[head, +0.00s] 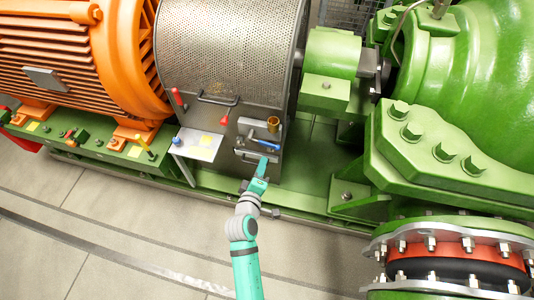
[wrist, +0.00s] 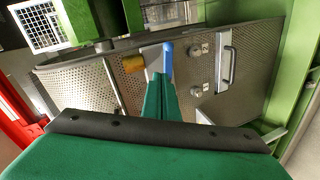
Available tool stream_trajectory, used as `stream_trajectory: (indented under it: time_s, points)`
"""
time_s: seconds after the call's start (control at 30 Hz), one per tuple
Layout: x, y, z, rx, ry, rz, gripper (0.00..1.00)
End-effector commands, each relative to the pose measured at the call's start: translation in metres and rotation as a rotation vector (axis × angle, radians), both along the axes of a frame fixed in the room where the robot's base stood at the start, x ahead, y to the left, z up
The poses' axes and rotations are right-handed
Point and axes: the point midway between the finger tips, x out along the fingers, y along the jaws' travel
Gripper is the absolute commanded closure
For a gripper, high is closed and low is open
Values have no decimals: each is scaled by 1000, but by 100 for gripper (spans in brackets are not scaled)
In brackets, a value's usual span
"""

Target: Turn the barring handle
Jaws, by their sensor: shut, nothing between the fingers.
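A small blue-gripped handle (head: 268,144) sticks out from the front of the perforated steel guard (head: 225,45), below a brass-coloured cylinder (head: 273,123). No label shows whether it is the barring handle. In the wrist view, the blue handle (wrist: 168,58) stands just beyond my gripper's tips, with the brass cylinder (wrist: 133,63) to its left. My gripper (head: 263,164) is shut and empty in front of the guard, just below the blue handle. In the wrist view, the closed green fingers (wrist: 160,82) overlap the handle's lower part, so contact cannot be told.
A grey pull handle (wrist: 228,65) and latch knobs are on the guard. Red-tipped levers (head: 224,118) and a small shelf (head: 197,144) are to the left. An orange motor (head: 70,50) and green pump casing (head: 470,60) flank the guard. The floor (head: 120,220) in front is clear.

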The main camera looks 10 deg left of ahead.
Motion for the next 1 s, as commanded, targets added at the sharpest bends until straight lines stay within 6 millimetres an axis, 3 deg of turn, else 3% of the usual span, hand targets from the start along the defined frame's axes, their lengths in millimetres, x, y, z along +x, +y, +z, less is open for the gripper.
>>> stream_trajectory:
  time_s: [0.6, 0.8, 1.0]
  points:
    - [1, 7, -65, -1311, 27, 430, 100]
    - [0, 7, -77, -1568, 24, 518, 100]
    - [5, 7, -80, -1638, 21, 540, 100]
